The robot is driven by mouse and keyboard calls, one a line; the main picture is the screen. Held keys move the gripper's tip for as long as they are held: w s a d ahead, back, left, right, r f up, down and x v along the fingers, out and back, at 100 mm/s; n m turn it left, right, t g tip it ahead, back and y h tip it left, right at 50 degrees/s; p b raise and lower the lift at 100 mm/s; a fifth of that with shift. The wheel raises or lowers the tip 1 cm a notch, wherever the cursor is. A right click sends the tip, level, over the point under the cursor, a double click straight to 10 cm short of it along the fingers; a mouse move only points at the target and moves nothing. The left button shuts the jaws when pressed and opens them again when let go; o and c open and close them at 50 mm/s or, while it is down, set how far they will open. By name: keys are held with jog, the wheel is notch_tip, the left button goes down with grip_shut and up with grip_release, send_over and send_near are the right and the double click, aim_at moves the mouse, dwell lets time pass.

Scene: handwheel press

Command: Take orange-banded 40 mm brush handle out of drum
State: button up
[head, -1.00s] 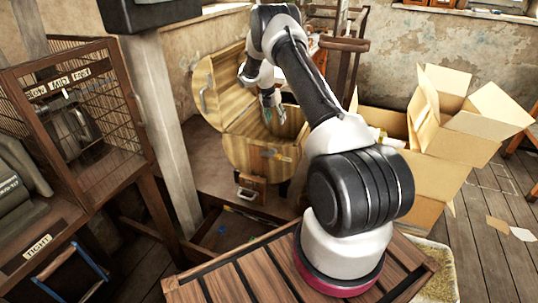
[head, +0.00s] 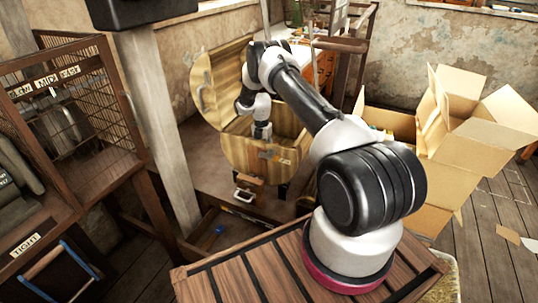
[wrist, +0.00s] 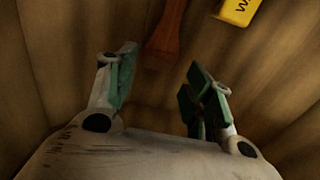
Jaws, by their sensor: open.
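The wooden drum (head: 240,152) stands in the head view with its round lid (head: 206,92) tipped open at the left. My gripper (head: 262,133) reaches down into the drum's opening, and the drum's front wall partly hides it. In the wrist view my gripper (wrist: 160,82) is open, with green pads and nothing between them. A reddish-brown wooden handle (wrist: 167,30) lies just beyond the fingertips, roughly in line with the gap and apart from the pads. No orange band shows on its visible part, and its upper end is cut off by the picture's edge.
A yellow tag (wrist: 238,10) with dark lettering sits at the top right of the wrist view. The drum's curved inner walls close in on both sides. In the head view, open cardboard boxes (head: 470,150) stand right of the drum and a wooden post (head: 158,125) stands left.

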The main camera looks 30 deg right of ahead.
notch_tip(320, 180, down, 4)
jog(key=shift+f, duration=0.2)
jog(key=c, duration=0.8)
jog(key=shift+o, duration=0.2)
jog(key=shift+r, duration=0.15)
